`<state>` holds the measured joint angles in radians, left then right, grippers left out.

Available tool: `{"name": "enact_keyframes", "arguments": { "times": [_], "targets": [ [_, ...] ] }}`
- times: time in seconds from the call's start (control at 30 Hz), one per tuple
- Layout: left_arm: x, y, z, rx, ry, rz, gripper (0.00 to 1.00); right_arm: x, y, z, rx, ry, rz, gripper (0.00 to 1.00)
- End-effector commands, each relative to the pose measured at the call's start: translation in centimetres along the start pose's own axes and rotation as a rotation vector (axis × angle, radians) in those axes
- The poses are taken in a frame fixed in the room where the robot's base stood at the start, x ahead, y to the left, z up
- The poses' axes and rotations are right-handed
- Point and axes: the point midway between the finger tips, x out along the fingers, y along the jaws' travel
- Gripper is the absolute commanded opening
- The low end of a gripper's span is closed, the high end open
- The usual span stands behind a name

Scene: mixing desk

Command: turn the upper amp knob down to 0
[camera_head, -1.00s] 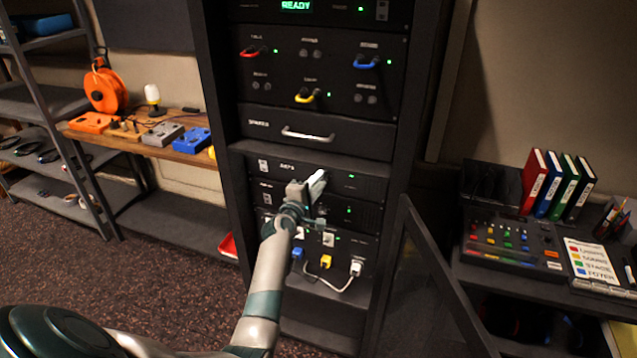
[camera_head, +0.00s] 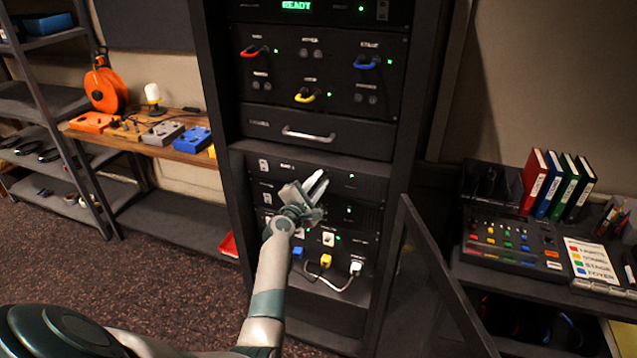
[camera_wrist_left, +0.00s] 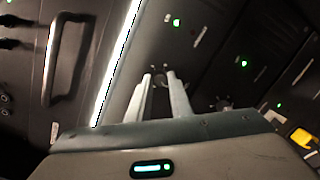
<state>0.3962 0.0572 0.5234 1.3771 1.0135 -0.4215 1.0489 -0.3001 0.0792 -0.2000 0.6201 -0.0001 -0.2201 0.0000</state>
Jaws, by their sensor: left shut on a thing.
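The upper amp (camera_head: 372,187) is a black panel with a lit green light in the rack, just below the drawer. My left gripper (camera_head: 319,181) is at its front, with its two pale fingers reaching to the panel. In the left wrist view the fingers (camera_wrist_left: 159,77) are shut on the upper amp knob (camera_wrist_left: 159,73), a small dark knob between the tips. The knob's pointer and marks are too small and hidden to read. The lower amp (camera_head: 368,217) sits right below, and its dark knob (camera_wrist_left: 224,103) shows free in the wrist view. My right gripper is not in view.
The drawer handle (camera_head: 308,135) is above the amp. Below are sockets with a yellow plug (camera_head: 326,260) and a white plug (camera_head: 356,268) on a cable. An open rack door (camera_head: 425,275) stands at the right, beside the mixer desk (camera_head: 512,243).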

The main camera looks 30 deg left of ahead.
Motion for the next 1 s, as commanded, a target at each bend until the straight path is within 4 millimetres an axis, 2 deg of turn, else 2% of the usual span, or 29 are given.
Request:
{"name": "enact_keyframes", "arguments": {
  "times": [0.13, 0.17, 0.23, 0.67, 0.87, 1.0],
  "targets": [
    [0.0, -0.1, 0.0, -0.001, 0.0, -0.002, 0.0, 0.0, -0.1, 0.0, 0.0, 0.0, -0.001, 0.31],
    [0.0, -0.1, 0.0, -0.001, 0.0, -0.002, 0.21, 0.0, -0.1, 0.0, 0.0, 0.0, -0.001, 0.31],
    [0.0, -0.1, 0.0, -0.001, 0.0, -0.002, 0.38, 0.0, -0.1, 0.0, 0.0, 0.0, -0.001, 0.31],
    [-0.3, -0.1, 0.0, 0.001, 0.0, -0.001, 0.38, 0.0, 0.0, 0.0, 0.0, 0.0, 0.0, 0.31],
    [-1.7, -0.1, 0.0, 0.0, -0.001, -0.001, 0.38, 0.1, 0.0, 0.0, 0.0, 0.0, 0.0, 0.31],
    [-3.5, -0.2, -0.1, 0.001, 0.0, -0.001, 0.38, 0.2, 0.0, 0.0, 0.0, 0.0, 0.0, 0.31]
  ]
}}
